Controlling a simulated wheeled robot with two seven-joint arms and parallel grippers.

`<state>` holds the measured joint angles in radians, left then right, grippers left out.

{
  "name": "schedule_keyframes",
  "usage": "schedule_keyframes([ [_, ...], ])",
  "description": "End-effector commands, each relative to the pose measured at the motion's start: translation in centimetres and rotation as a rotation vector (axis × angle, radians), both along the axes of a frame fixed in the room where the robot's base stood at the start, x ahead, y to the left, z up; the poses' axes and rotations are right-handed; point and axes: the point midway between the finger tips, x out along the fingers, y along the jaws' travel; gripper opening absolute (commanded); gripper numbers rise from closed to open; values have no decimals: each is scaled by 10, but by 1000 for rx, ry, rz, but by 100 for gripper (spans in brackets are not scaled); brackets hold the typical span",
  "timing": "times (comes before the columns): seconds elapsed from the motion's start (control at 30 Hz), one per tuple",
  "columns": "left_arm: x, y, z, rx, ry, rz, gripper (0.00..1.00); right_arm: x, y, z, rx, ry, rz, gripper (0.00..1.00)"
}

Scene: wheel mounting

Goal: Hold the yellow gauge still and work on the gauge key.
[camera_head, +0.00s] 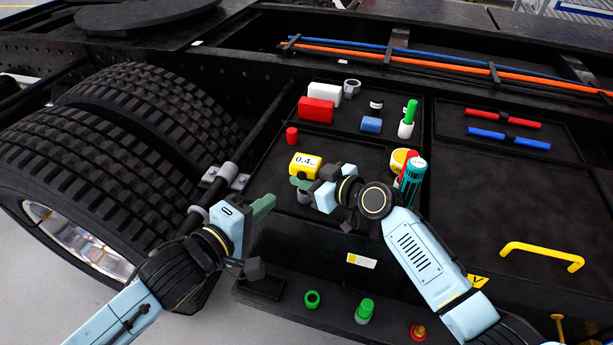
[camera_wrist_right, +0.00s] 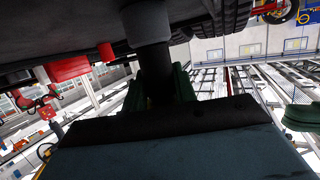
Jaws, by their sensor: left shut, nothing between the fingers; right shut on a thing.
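The yellow gauge (camera_head: 305,163), marked "0.4" with its last characters unclear, is on the dark panel in the head view. My right gripper (camera_head: 304,184) is just below it in the picture, its green fingers shut. In the right wrist view these fingers (camera_wrist_right: 160,85) close on a dark post with a wider dark cylinder (camera_wrist_right: 146,24) above it. The post appears to be the gauge key, but its link to the gauge is hidden. My left gripper (camera_head: 263,207) is shut and empty, below and left of the gauge, apart from it.
Large tyres (camera_head: 110,150) stand at the left. A red block (camera_head: 316,109) and small red cylinder (camera_head: 292,135) are above the gauge. A teal canister (camera_head: 412,180) is beside my right arm. A yellow handle (camera_head: 542,255) is at the right. The right panel is mostly clear.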

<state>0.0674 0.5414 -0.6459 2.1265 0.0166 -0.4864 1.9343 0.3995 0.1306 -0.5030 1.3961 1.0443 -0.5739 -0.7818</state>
Motion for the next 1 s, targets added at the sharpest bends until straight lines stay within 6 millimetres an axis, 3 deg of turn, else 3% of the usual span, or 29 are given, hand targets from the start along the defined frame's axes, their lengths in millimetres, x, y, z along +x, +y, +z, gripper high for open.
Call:
schedule_keyframes([
  [0.53, 4, 1, 2, 4, -38, -3, 0, 0, 0, -1, -2, 1, 0, 0],
  [0.77, 15, 3, 11, 42, -285, -79, 0, 0, 0, -1, -2, 1, 0, 0],
  [1.0, 0, -8, 2, 131, -541, -306, 0, 0, 0, -1, -2, 1, 0, 0],
])
